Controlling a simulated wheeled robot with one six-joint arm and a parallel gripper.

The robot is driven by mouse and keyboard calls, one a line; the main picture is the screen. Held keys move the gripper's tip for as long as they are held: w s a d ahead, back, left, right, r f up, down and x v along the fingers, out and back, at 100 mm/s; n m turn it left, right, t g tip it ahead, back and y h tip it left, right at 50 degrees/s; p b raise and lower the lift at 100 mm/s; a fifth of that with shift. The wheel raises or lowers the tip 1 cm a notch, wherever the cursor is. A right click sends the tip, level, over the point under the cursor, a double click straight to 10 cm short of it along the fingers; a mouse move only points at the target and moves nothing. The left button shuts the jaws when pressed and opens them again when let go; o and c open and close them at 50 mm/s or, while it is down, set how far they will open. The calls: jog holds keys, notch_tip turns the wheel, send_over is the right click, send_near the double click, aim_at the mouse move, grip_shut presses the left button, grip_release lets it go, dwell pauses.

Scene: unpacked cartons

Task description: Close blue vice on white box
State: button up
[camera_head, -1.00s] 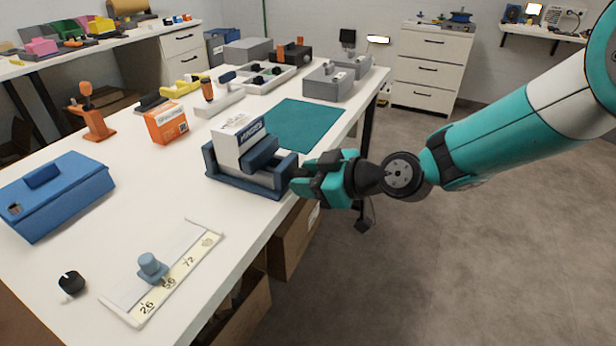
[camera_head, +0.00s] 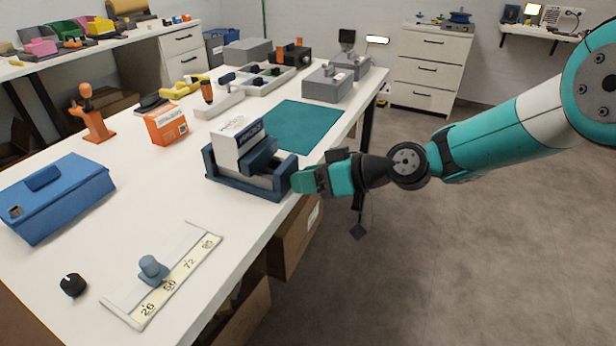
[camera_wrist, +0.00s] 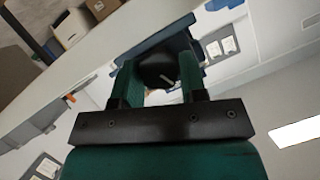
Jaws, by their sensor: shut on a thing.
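The blue vice (camera_head: 225,178) stands near the front edge of the white table. The white box (camera_head: 233,148) with dark blue printed sides stands upright between its jaws. The movable jaw (camera_head: 262,158) is close to the box; I cannot tell if they touch. My gripper (camera_head: 303,182) is at the vice's right end, over the table edge. In the wrist view, my fingers (camera_wrist: 158,78) are on both sides of a dark round handle (camera_wrist: 160,66), with the blue vice body (camera_wrist: 178,42) behind. In the head view my gripper hides the handle.
A teal mat (camera_head: 305,125) lies behind the vice. A blue toolbox (camera_head: 55,195), an orange box (camera_head: 167,125) and a slider scale (camera_head: 165,285) are on the table (camera_head: 140,205). Cardboard boxes (camera_head: 290,240) stand below the edge. The floor at right is clear.

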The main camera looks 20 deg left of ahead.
jog(key=m+g, duration=0.2)
jog(key=m, duration=0.1)
jog(key=shift+w+y+p, duration=0.2)
jog(key=shift+y+p, duration=0.1)
jog(key=shift+p, duration=0.05)
jog(key=shift+m, duration=0.4)
jog(key=o, duration=0.9)
jog(key=shift+d, duration=0.15)
jog(key=v, duration=1.7)
jog(key=shift+w+d+f, duration=0.1)
jog(key=shift+d+f, duration=0.05)
jog(key=shift+f, duration=0.05)
jog(key=shift+r, duration=0.1)
